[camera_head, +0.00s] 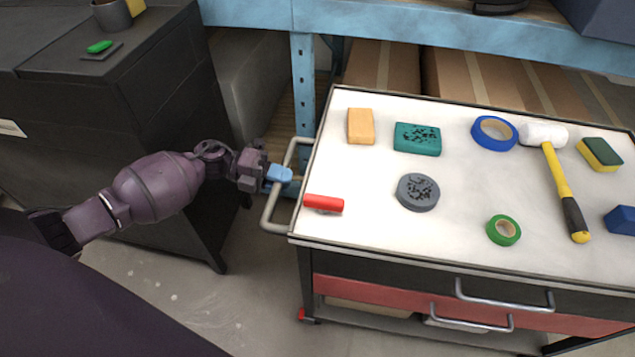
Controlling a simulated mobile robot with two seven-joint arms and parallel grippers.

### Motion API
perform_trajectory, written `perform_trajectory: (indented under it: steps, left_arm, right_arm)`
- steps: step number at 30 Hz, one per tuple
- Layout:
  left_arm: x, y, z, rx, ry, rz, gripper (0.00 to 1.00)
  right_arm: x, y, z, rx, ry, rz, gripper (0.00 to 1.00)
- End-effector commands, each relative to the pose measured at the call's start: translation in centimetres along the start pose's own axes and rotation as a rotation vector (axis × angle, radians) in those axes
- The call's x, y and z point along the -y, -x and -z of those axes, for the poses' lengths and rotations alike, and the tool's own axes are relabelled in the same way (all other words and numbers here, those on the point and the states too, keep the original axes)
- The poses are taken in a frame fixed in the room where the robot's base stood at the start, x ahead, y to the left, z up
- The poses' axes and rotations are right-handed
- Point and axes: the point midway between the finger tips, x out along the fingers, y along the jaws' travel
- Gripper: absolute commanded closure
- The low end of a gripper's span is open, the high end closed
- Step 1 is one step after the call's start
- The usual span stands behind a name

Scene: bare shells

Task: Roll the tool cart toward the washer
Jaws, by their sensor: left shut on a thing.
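The tool cart (377,209) has a pale top, a dark drawer and a red drawer with grey pulls. It fills the right half of the view. A grey bar handle (269,211) sticks out from its left side. My left gripper (285,176) comes in from the left and is shut on this handle, its blue fingertips at the bar. On the cart top lie a red cylinder (324,204), a dark round disc (418,192), a teal block (417,139), tape rolls and a mallet (560,180). No washer can be made out. My right gripper is not in view.
A dark cabinet (110,130) stands close to the left of the cart. A blue-framed bench (420,25) with cardboard boxes (381,69) under it stands behind the cart. Bare grey floor (170,290) shows at the front left.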

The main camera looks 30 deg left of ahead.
Motion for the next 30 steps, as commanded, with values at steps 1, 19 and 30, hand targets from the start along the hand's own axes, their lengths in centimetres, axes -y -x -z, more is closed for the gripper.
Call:
perform_trajectory:
  steps: [1, 19, 30]
  left_arm:
    - [-0.6, 1.4, 0.0, 0.001, 0.004, -0.005, 1.00]
    - [-1.9, 9.3, 0.0, 0.000, 0.000, 0.001, 1.00]
    - [-1.8, 9.5, -0.1, 0.000, -0.001, 0.002, 1.00]
  right_arm:
    - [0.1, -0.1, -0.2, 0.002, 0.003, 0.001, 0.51]
    - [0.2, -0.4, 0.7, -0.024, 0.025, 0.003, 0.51]
    - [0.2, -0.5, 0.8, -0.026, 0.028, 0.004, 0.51]
